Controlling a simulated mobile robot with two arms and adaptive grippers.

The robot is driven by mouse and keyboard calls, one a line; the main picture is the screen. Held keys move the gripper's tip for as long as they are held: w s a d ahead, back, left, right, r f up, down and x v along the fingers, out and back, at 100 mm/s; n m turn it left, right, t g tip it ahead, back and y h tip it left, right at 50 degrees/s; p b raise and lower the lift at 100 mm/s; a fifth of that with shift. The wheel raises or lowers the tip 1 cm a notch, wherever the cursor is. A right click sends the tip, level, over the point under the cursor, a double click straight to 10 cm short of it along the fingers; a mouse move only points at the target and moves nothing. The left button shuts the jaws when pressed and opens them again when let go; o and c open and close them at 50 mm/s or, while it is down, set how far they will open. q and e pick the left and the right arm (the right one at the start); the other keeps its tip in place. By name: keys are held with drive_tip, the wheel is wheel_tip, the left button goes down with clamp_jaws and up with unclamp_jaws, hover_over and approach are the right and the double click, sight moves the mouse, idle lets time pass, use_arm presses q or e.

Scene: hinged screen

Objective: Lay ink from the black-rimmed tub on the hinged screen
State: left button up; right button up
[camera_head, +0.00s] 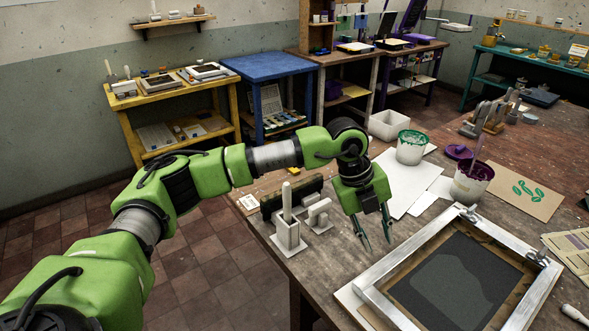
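The hinged screen (396,262) lies at the lower right of the head view. It has a pale metal frame, brown tape inside, dark mesh with a lighter grey patch, and clamps along its far right edge. I see no plainly black rim: one white tub (467,190) has a dark purple, ink-smeared rim and a stick standing in it, and another white tub (410,154) has a green rim. My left gripper (377,245) points down over the bench, left of the screen's far corner, with its thin fingers apart and nothing between them. My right gripper is out of view.
A white holder (288,238) with upright handles stands at the bench's left edge, beside a dark block (291,196). White paper sheets (400,182) lie behind my gripper. A printed brown card (522,191) lies right of the purple-rimmed tub. A purple lid (459,152) lies near the tubs.

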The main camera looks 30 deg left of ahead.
use_arm(q)
drive_tip(key=w+a+r+n+y, duration=0.2)
drive_tip(key=a+r+n+y, duration=0.15)
drive_tip(key=a, duration=0.95)
wheel_tip(320, 180, up, 5)
drive_tip(key=n+y, duration=0.2)
drive_tip(key=y, duration=0.2)
hover_over(289, 186)
drive_tip(key=d, duration=0.2)
drive_tip(key=b+x, duration=0.1)
drive_tip(key=x, duration=0.4)
drive_tip(key=s+b+x, duration=0.1)
drive_tip(key=x, duration=0.1)
drive_tip(key=shift+f+b, duration=0.2)
drive_tip(key=shift+b, duration=0.1)
drive_tip(key=shift+w+a+f, duration=0.1)
drive_tip(key=shift+a+f, duration=0.05)
drive_tip(key=shift+f, duration=0.15)
drive_tip(key=shift+c, duration=0.7)
clamp_jaws()
drive_tip(key=c, duration=0.6)
unclamp_jaws()
drive_tip(key=shift+r, duration=0.2)
clamp_jaws()
